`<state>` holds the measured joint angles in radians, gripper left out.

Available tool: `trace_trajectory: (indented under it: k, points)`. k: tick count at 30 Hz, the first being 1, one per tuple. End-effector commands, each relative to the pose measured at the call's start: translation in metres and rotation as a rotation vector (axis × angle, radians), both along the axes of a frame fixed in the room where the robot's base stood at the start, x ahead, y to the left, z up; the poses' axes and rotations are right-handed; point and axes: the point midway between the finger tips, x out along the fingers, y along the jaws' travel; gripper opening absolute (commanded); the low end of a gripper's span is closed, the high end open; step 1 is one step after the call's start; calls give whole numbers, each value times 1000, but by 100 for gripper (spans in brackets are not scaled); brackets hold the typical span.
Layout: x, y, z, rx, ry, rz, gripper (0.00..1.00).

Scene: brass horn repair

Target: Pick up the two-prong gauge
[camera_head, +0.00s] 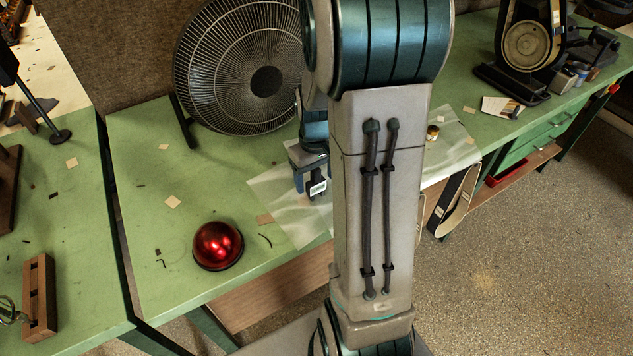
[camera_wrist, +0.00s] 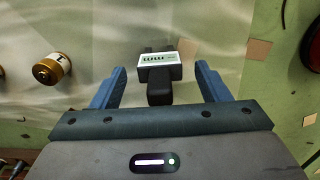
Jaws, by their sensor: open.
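The two-prong gauge (camera_wrist: 160,92) is dark with a white label on its body. In the wrist view it is between the fingers of my gripper (camera_wrist: 160,70), with a visible gap to each finger. Its two short prongs point away from the palm. In the head view, part of the gauge with its white label (camera_head: 317,188) shows just below my gripper (camera_head: 308,178), over the pale sheet. My gripper is open with blue fingers on either side of the gauge. My arm hides part of the sheet in the head view.
A pale translucent sheet (camera_head: 285,220) lies on the green bench. A large fan (camera_head: 240,65) stands behind, and a red dome (camera_head: 217,245) sits near the front edge.

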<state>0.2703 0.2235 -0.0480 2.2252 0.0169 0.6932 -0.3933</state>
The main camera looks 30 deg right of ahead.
Motion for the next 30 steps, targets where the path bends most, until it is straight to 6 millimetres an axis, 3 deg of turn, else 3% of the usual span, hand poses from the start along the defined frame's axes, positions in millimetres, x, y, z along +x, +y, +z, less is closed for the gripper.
trace_trajectory:
  k: [2, 3, 8, 20, 25, 28, 30]
  points:
    - [0, 0, 0, 0, 0, 0, 69]
    - [0, 0, 0, 0, 0, 0, 64]
    - [0, 0, 0, 0, 0, 0, 19]
    - [0, 0, 4, -1, -1, 0, 18]
    - [1, 0, 20, -2, -6, 0, 18]
    - [2, -1, 41, -3, -9, 0, 18]
    - [-11, -2, 49, -3, -5, -2, 18]
